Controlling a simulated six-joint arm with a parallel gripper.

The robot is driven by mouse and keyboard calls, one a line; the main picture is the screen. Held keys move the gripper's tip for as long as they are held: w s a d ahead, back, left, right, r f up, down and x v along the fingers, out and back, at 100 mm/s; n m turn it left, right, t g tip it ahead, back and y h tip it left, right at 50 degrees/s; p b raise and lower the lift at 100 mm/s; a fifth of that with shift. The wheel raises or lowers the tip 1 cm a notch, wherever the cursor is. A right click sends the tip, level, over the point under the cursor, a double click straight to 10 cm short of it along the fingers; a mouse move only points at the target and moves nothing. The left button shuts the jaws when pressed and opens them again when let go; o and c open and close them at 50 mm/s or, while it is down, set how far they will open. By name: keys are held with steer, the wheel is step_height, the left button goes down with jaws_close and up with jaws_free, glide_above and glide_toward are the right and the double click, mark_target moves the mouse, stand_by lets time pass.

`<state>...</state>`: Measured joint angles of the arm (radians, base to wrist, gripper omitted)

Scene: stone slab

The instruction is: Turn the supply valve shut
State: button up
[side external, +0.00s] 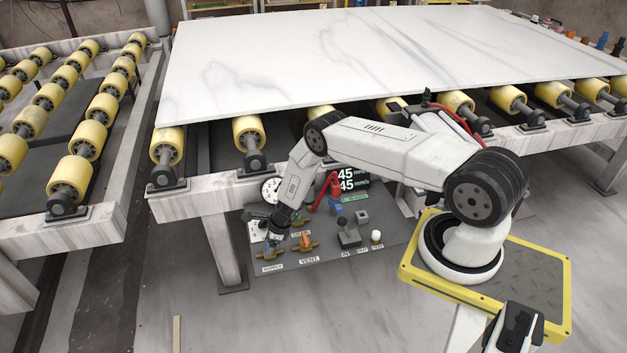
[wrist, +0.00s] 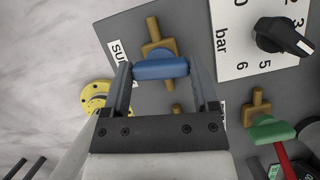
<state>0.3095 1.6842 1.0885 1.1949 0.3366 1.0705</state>
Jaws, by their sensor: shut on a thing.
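The supply valve is a brass fitting with a blue handle, at the front left of the grey panel (side external: 335,262) in the side view. In the wrist view its blue handle (wrist: 160,69) lies between my fingers, roughly crosswise to the brass body (wrist: 152,48) showing above and below it. My gripper (wrist: 160,72) is shut on this handle, one finger at each end. In the side view my gripper (side external: 270,236) reaches down over the valve and partly hides it. The label beside the valve (wrist: 121,50) is partly covered by a finger.
The vent valve (side external: 306,241) with an orange handle stands just right of the supply valve. A green-handled valve (wrist: 268,128) and a bar dial with a black knob (wrist: 283,38) are close by. The stone slab (side external: 370,60) on its roller bench overhangs behind.

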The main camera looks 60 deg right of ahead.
steer(key=shift+n+y, duration=0.3)
steer(key=shift+n, duration=0.5)
steer(key=o, duration=1.1)
steer(key=shift+d+r, duration=0.1)
steer(key=shift+r, duration=0.05)
steer(key=shift+v, duration=3.8)
steer(key=shift+w+r, duration=0.1)
steer(key=shift+w, duration=0.05)
